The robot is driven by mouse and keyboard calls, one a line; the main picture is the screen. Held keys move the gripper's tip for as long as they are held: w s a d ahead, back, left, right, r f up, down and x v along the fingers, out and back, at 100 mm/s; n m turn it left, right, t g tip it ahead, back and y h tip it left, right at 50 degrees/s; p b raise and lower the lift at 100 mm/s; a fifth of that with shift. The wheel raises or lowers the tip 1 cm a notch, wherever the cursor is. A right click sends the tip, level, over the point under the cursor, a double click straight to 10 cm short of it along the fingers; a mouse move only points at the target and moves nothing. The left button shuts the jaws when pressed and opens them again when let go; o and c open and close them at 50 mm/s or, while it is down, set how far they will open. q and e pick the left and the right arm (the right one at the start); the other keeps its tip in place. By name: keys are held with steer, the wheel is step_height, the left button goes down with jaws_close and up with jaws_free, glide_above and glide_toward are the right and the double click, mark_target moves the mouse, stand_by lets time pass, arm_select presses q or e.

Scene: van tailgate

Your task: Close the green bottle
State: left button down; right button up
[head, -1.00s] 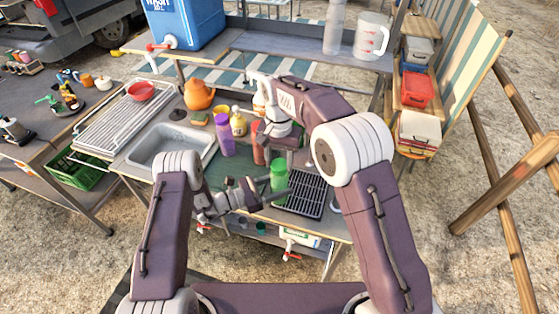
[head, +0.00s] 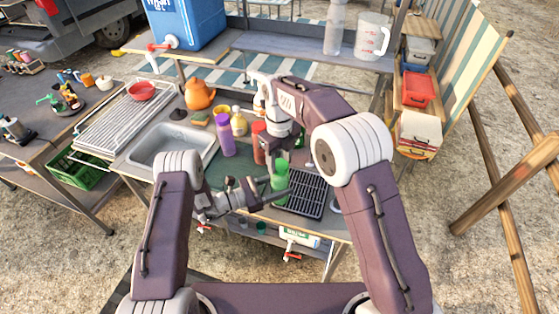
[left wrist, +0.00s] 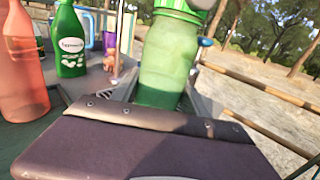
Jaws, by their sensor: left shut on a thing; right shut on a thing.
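The green bottle (head: 280,182) is translucent and stands upright on the worktop, left of the black rack. It fills the middle of the left wrist view (left wrist: 168,60). My left gripper (head: 278,190) is shut around its body from the left. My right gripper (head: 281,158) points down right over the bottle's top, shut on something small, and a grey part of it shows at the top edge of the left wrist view. The cap is not clearly visible between the right fingers, and I cannot tell whether it touches the neck.
A labelled green soap bottle (left wrist: 72,42) shows in the left wrist view. The black rack (head: 307,194) lies right; the sink (head: 152,165) is left.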

steer(key=o, duration=1.4)
steer(key=shift+o, duration=0.2)
steer(key=shift+r, duration=2.3)
steer(key=shift+c, duration=0.5)
